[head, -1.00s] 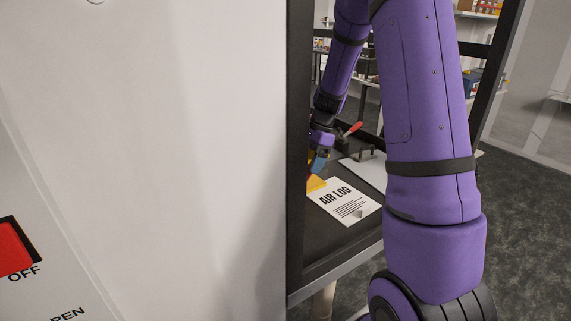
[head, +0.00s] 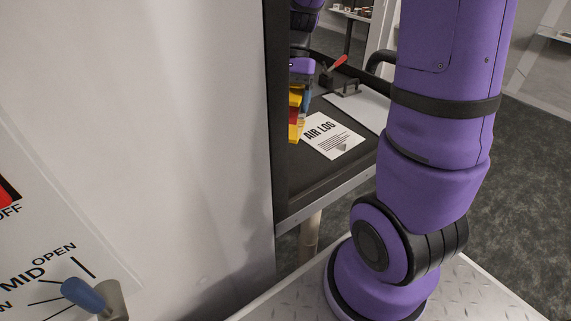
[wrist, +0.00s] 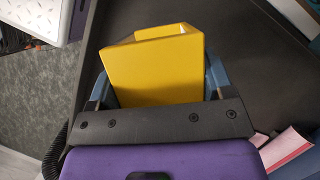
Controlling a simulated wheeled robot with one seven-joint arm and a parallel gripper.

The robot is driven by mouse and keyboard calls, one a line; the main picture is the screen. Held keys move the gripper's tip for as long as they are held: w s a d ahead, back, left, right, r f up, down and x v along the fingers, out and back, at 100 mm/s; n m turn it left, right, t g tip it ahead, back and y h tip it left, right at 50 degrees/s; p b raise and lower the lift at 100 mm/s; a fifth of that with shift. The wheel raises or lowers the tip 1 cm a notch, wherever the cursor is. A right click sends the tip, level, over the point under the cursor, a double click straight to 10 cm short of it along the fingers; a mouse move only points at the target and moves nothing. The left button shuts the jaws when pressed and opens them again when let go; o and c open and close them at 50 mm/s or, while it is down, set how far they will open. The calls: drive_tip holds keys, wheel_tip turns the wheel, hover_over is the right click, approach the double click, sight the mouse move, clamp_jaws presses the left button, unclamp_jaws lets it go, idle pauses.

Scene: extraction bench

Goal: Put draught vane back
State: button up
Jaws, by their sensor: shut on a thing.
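A yellow angular piece, likely the draught vane (wrist: 155,72), sits between the blue fingers of my gripper (wrist: 160,84) in the wrist view. My gripper is shut on it, with one finger at each side. In the head view, the vane (head: 294,128) shows as yellow with a red part, partly hidden behind the pale cabinet's edge. It hangs below my gripper (head: 301,92), beside the AIR LOG sheet and over the dark bench top. I cannot tell whether it touches the bench.
The AIR LOG sheet (head: 332,135) lies on the dark bench (head: 322,176). A red-handled clamp (head: 338,66) stands behind it. A pale cabinet (head: 150,110) blocks the left; its panel carries a blue-tipped lever (head: 85,295) near OPEN and MID marks. Pink and blue items (wrist: 287,150) show in the wrist view.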

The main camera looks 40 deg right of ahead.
drive_tip(key=shift+s+a+r+n, duration=0.2)
drive_tip(key=shift+s+a+n, duration=0.4)
drive_tip(key=shift+s+a, duration=0.35)
drive_tip(key=f, duration=0.5)
drive_tip(key=shift+a, duration=0.2)
drive_tip(key=shift+f, duration=2.4)
drive_tip(key=o, duration=1.1)
drive_tip(key=shift+f, duration=0.15)
drive_tip(key=v, duration=1.2)
drive_tip(key=shift+w+a, duration=0.2)
